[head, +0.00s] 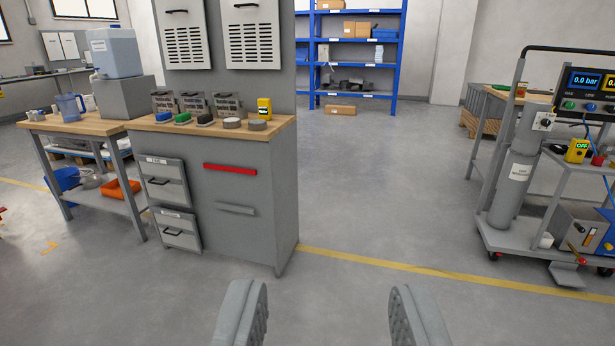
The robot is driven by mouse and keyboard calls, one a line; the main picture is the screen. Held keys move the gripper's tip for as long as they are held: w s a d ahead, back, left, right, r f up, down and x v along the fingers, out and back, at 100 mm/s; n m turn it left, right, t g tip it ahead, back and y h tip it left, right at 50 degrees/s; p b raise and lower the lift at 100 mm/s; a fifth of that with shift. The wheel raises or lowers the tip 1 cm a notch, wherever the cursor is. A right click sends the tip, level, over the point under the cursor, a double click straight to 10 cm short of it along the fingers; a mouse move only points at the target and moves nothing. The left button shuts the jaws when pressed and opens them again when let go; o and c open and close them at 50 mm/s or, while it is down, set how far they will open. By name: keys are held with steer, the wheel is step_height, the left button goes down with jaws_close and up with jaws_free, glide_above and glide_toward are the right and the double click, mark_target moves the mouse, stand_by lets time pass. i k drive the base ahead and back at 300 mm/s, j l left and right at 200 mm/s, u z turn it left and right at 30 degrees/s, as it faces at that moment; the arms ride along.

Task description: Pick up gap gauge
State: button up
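I cannot tell for certain which item is the gap gauge; everything on the bench is small at this distance. A small upright yellow device (264,109) with a dark label or display stands at the right end of the wooden workbench top (284,121). My gripper (328,312) is open and empty at the bottom of the picture, well apart from the bench, over the floor.
The grey cabinet (237,190) under the bench has two drawers protruding at left. A wheeled cart (525,235) with a gas cylinder (511,185) and yellow "OFF" device (577,150) stands right. Blue shelves (352,53) stand behind. The floor between is clear.

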mark_target(264, 105)
steer(key=i+j+u, duration=0.1)
steer(key=i+u, duration=0.2)
steer(key=i, duration=0.3)
steer(key=i+u, duration=0.3)
steer(key=i, duration=0.25)
steer(key=i+l+u, duration=0.35)
steer(key=i, duration=0.2)
steer(key=i+j+z, duration=0.1)
steer(key=i+j, duration=0.15)
steer(key=i, duration=0.3)
steer(key=i+j+z, duration=0.15)
steer(key=i+j, duration=0.15)
steer(key=i, duration=0.3)
steer(key=i+j+z, duration=0.1)
steer(key=i+j, duration=0.3)
steer(key=i, duration=0.15)
